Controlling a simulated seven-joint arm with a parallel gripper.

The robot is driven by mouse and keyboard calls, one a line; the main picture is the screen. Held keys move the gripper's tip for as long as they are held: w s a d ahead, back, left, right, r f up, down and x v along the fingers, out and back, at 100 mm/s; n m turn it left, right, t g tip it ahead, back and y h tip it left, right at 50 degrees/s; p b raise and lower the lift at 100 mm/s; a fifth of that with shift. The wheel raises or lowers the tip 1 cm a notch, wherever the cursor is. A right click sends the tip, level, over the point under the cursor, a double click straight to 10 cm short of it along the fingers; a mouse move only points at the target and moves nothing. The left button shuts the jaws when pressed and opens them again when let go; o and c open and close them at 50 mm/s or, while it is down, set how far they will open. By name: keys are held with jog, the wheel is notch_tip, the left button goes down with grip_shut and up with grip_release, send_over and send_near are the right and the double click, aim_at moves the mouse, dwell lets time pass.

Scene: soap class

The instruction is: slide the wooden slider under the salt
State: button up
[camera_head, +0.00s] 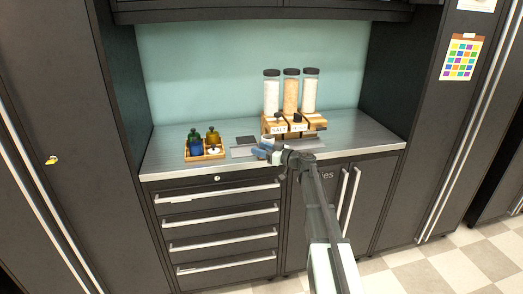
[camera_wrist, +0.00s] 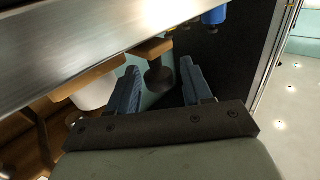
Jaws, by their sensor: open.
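Three clear cylinders with black caps stand in a wooden stand (camera_head: 312,119) at the right of the counter. The leftmost, white-filled cylinder (camera_head: 271,95) stands above the label reading SALT (camera_head: 279,129). My gripper (camera_head: 262,152) is in front of the stand, at its lower left. In the wrist view my open gripper (camera_wrist: 163,85) has its blue fingers on either side of a dark round knob (camera_wrist: 158,80). The knob is on a wooden piece (camera_wrist: 153,48), seemingly the slider. I cannot tell whether the fingers touch the knob. My arm partly hides the stand's front in the head view.
A white cup (camera_head: 267,140) is beside the stand, close to my gripper; it also shows in the wrist view (camera_wrist: 95,92). A wooden tray (camera_head: 206,156) with bottles stands to the left. Metal counter (camera_head: 165,150) is bare at the far left. Cabinet walls bound both sides.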

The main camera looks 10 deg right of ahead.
grip_shut()
dwell(0.4)
